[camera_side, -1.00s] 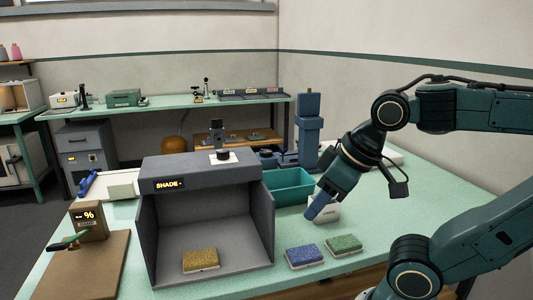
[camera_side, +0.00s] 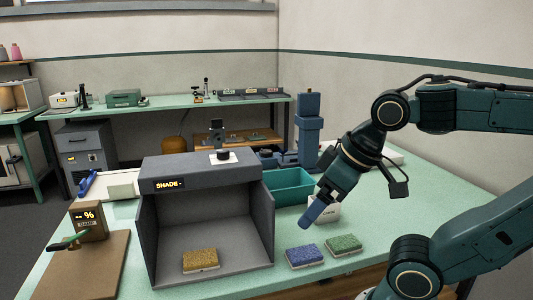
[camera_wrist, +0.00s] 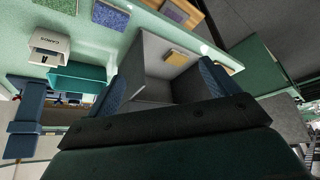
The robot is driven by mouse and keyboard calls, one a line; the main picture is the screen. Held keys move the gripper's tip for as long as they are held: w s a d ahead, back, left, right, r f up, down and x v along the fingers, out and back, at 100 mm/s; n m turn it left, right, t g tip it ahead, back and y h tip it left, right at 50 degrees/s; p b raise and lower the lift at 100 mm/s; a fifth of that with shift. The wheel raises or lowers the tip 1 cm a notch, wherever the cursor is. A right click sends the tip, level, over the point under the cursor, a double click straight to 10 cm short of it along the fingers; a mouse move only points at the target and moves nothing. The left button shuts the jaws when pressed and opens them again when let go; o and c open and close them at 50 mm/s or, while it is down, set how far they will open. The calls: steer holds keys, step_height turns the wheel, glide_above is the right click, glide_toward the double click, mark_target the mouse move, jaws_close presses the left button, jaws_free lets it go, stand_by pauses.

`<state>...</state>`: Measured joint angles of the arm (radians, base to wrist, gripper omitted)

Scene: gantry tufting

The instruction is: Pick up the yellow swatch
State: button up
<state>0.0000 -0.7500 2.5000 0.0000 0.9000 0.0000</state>
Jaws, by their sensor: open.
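The yellow swatch (camera_side: 200,260) lies flat on the floor of the grey shade box (camera_side: 205,225), near its open front. It also shows in the wrist view (camera_wrist: 175,58), framed between my fingers. My gripper (camera_side: 312,214) is in the air to the right of the box, with its fingers angled down and left. In the wrist view my gripper (camera_wrist: 163,84) has its two blue fingers wide apart, with nothing held between them.
A blue swatch (camera_side: 304,256) and a green swatch (camera_side: 343,244) lie on the table right of the box. A teal bin (camera_side: 290,187) and a white CARDS box (camera_wrist: 50,46) stand behind. A brown board with a % display (camera_side: 88,220) is at left.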

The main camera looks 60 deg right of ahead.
steer(key=shift+o, duration=1)
steer(key=w+a+r+m+g, duration=0.1)
steer(key=w+r+m+g, duration=0.2)
steer(key=w, duration=1.1)
steer(key=w+a+f+m+g, duration=0.2)
steer(key=w+f+m, duration=0.4)
steer(key=w, duration=0.8)
step_height(320, 180, down, 3)
steer(key=shift+a+f+g, duration=0.2)
steer(key=shift+a+g, duration=0.1)
glide_above(200, 256)
steer(key=shift+f, duration=4.6)
